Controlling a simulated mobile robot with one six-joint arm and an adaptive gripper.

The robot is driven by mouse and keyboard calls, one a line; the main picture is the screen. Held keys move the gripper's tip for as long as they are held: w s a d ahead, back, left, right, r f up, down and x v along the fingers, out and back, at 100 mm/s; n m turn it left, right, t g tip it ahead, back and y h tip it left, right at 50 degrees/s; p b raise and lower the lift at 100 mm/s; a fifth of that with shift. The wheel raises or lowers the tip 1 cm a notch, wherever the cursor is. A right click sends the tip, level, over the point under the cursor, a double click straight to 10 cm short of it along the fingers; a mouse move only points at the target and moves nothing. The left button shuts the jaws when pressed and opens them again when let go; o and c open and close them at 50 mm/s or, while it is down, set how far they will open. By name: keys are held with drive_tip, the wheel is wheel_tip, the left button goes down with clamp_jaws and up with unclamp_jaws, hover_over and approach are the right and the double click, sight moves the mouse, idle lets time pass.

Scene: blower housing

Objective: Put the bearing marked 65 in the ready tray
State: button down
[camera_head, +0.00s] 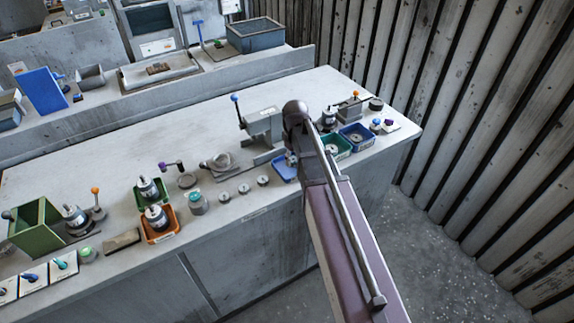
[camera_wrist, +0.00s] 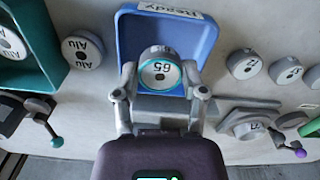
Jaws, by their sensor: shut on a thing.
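The bearing marked 65 (camera_wrist: 160,72) is a short silver cylinder with a pale face and a teal ring. In the wrist view my gripper (camera_wrist: 160,78) is shut on it, with a finger on each side. Behind the bearing is the blue tray (camera_wrist: 208,38) labelled Ready; its visible floor is empty. The bearing overlaps the tray in this view, and I cannot tell whether it touches the floor. In the head view the blue tray (camera_head: 284,174) is at the bench's front edge, partly hidden by my arm. The bearing cannot be made out there.
In the wrist view a bearing marked Alu (camera_wrist: 83,50) lies left of the tray, beside a teal tray (camera_wrist: 50,75). Several loose bearings (camera_wrist: 246,63) lie to the right. A grey fixture (camera_wrist: 250,122) and a purple-knobbed lever (camera_wrist: 299,153) are at lower right.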

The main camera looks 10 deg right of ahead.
sight(290, 170)
drive_tip(key=shift+w+a, duration=0.2)
drive_tip(key=shift+w+a+f+b, duration=0.3)
drive_tip(key=shift+f+b, duration=1.55)
drive_tip(key=shift+f, duration=0.2)
drive_tip(key=shift+c, duration=0.8)
unclamp_jaws()
drive_tip(key=shift+r, duration=0.1)
wheel_tip(290, 170, up, 12)
drive_tip(key=p, duration=1.2)
drive_tip(key=shift+r, duration=0.1)
